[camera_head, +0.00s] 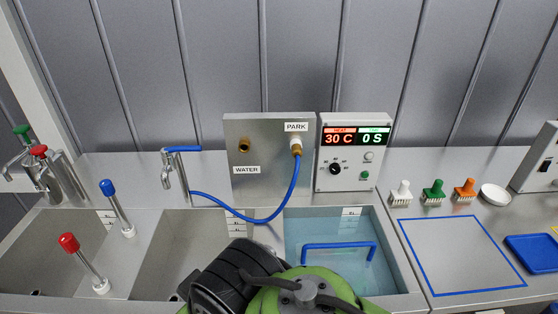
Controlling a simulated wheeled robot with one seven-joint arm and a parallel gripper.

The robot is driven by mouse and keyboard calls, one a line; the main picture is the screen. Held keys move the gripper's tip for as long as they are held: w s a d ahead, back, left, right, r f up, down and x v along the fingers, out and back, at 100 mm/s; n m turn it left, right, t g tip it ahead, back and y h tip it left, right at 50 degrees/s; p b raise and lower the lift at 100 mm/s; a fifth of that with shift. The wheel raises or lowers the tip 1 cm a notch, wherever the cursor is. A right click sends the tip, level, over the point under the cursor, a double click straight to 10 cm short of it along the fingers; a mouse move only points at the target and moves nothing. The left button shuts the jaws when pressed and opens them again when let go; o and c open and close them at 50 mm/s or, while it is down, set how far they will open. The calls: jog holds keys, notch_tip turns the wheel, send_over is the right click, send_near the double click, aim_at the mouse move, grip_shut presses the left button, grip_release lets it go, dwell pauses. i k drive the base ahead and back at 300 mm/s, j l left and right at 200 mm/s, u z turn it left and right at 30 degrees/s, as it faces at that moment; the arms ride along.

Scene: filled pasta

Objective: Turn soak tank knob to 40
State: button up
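The soak tank knob (335,169) is a black round dial with a pale pointer mark on the grey control box (353,152) behind the soak tank. Small labels ring it, too small to read surely. The red heat display (339,137) reads 30 C, and the green display (374,137) reads 0 S. The soak tank (302,220) holds blue water and a blue handle (339,246). My green and black arm rises from the bottom centre, in front of the tank. My gripper's fingers do not show, and nothing touches the knob.
A steel panel (258,185) stands left of the control box, with a blue hose (292,188) at PARK looping down left. Two empty basins with red-topped (69,242) and blue-topped (107,187) posts are left. White, green and orange brushes (433,193) stand right, near a blue-outlined mat (460,250).

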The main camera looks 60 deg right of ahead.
aim_at(335, 169)
jog(key=z, duration=2.4)
